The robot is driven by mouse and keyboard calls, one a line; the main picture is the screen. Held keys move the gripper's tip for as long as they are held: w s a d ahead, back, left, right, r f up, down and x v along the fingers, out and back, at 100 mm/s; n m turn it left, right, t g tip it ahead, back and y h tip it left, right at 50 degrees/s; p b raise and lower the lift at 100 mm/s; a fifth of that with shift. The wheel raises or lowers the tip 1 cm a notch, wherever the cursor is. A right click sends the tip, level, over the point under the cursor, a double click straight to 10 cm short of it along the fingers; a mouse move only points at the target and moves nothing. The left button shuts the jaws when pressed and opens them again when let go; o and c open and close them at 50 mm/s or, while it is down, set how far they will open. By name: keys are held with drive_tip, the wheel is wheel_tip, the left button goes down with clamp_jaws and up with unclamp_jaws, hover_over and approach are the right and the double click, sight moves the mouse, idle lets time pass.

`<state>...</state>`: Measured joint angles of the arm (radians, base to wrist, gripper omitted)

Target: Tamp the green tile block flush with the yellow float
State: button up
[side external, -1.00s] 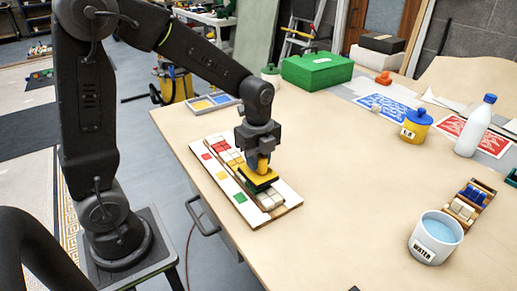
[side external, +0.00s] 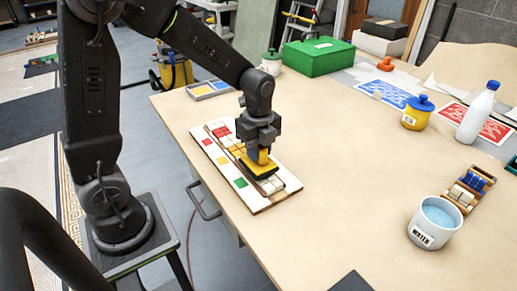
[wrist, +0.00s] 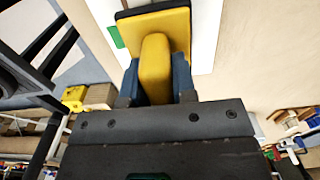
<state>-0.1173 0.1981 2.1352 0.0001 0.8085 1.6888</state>
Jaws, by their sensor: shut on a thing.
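My gripper (side external: 263,151) is shut on the upright handle of the yellow float (side external: 255,163), which has a yellow top and a dark base. The float is over the recessed strip of the white mosaic panel (side external: 212,160), right of a flat green square (side external: 240,183) on its border. Whether it touches the tiles I cannot tell. In the wrist view, the float (wrist: 185,25) shows between my fingers, with a green patch (wrist: 116,37) at its left. No green tile block shows in the strip; the float hides part of it.
Red, orange and white tiles sit in the strip (side external: 222,132). A water cup (side external: 436,222) and a small tile rack (side external: 469,188) stand at right. A blue-lidded yellow jar (side external: 417,114), white bottle (side external: 477,113) and green box (side external: 320,52) stand farther back. The table's middle is clear.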

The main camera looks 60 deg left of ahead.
drive_tip(key=shift+f, duration=0.95)
idle(1.8)
drive_tip(key=shift+r, duration=3.65)
